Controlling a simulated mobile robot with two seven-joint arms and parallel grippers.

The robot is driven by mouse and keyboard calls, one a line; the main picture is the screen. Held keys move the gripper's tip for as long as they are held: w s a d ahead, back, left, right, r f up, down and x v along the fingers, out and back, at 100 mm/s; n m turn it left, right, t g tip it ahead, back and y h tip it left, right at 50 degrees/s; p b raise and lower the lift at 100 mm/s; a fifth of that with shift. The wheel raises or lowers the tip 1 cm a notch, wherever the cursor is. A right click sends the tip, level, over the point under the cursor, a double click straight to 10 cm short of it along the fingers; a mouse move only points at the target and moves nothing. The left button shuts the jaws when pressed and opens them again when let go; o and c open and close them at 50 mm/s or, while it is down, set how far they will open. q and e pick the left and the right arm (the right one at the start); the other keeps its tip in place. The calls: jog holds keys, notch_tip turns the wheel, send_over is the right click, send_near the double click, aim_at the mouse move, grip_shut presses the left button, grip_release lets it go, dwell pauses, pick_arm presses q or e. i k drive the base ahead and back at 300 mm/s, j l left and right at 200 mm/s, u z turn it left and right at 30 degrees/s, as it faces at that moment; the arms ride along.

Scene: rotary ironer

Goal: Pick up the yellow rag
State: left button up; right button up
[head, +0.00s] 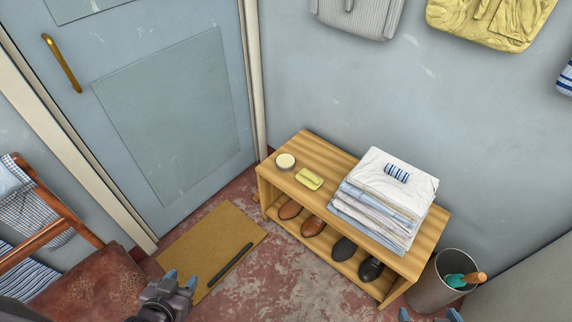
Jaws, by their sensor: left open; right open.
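A small yellow folded rag (309,179) lies on the top of the wooden shoe bench (318,146), between a round tin (285,161) and a stack of folded linen (384,200). My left gripper (181,279) is open and empty at the bottom, over the front of the brown doormat and well short of the bench. My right gripper (429,314) is open at the bottom edge, below the bin. Only its blue fingertips show. Both grippers are apart from the rag.
A blue striped cloth (397,173) lies on the linen. Shoes stand on the lower shelf. A bin (434,288) is right of the bench. The doormat (195,244) bears a dark bar (230,264). A wooden rack (45,237) stands left. Bags hang on the wall.

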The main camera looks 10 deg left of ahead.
aim_at(306, 178)
jog(key=i+z, duration=0.15)
jog(key=i, duration=0.3)
jog(key=i+j+z, duration=0.2)
jog(key=i, duration=0.2)
